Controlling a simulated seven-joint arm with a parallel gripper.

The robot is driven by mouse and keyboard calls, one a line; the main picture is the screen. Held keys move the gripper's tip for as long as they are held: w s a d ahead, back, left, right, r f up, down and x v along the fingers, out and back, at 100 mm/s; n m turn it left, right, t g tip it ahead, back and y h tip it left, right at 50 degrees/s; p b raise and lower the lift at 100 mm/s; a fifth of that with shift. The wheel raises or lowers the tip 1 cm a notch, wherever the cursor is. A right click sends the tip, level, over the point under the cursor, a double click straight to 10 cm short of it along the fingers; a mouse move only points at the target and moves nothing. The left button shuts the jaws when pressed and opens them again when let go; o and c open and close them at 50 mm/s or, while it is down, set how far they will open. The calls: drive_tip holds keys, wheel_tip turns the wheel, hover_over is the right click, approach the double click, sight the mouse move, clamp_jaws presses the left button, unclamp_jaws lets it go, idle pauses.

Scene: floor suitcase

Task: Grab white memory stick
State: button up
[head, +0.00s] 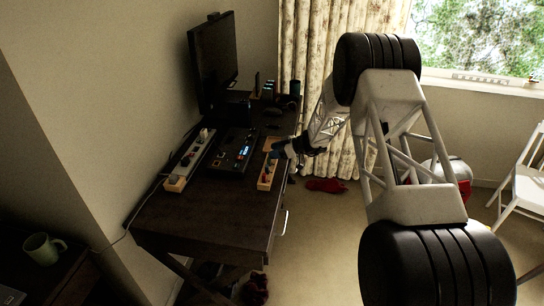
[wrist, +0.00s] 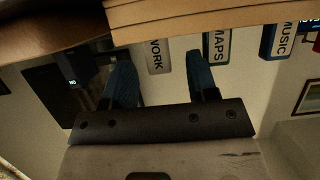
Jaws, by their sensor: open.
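A white or pale memory stick labelled WORK (wrist: 155,58) shows in the wrist view, hanging below a wooden edge in the picture. It lies between the two blue-tipped fingers of my gripper (wrist: 160,66), which stand apart with neither finger seen closed on it. A stick labelled MAPS (wrist: 217,46), pale with a darker edge, is just right of the right finger. A blue stick labelled MUSIC (wrist: 278,40) is farther right. In the head view my gripper (head: 279,151) is at the desk's right edge, close to a small wooden holder; the sticks are too small to read there.
The wooden holder (head: 265,181) sits at the right edge of the dark desk (head: 205,211). A black device (head: 234,153) with lit displays lies left of it, then a long power strip (head: 188,163). A monitor (head: 214,62) stands behind. The desk's front part is clear.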

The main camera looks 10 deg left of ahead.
drive_tip(key=shift+a+f, duration=0.35)
drive_tip(key=shift+a, duration=0.3)
clamp_jaws()
drive_tip(key=shift+r, duration=0.1)
drive_tip(key=shift+r, duration=4.95)
